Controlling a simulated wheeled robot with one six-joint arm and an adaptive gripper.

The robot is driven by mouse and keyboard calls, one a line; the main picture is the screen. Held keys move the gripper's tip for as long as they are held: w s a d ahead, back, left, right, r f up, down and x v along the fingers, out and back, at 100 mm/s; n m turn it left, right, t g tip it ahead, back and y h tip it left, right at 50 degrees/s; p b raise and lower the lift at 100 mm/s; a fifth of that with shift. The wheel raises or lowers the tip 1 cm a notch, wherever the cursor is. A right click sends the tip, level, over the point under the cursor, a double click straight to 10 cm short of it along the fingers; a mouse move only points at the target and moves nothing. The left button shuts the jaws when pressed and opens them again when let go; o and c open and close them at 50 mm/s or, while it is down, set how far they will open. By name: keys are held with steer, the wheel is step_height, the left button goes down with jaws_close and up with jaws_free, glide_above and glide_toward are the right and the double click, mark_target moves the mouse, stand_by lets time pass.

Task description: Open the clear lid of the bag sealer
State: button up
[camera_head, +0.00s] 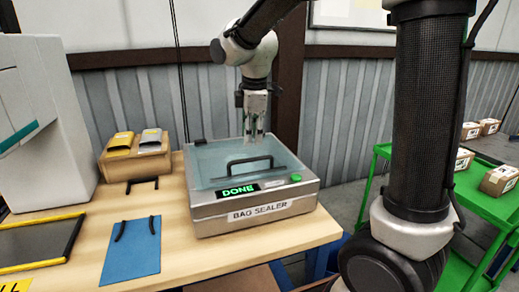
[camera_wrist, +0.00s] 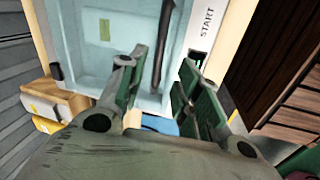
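The bag sealer (camera_head: 250,205) is a silver box on the wooden table, with a green "DONE" display on its front panel. Its clear lid (camera_head: 215,165) lies down flat over the top, shut. A black bar handle (camera_head: 250,162) stands on the lid. My gripper (camera_head: 254,138) points down above the lid, near the handle and toward its back. In the wrist view my gripper (camera_wrist: 162,66) has its two fingers apart with nothing between the pads. The dark handle (camera_wrist: 162,40) appears beyond the fingertips, in line with the gap. I see no contact.
A wooden block (camera_head: 136,160) with yellow and grey items stands left of the sealer. A blue sheet (camera_head: 132,250) with black loops lies at the front left. A green cart (camera_head: 480,205) with several cartons stands at the right.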

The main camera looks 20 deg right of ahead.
mark_target(251, 159)
steer(key=shift+n, duration=0.7)
steer(key=f, duration=0.2)
steer(key=w+f, duration=0.1)
steer(key=f, duration=0.4)
steer(key=shift+w+f, duration=0.2)
steer(key=shift+f, duration=0.15)
jaws_close()
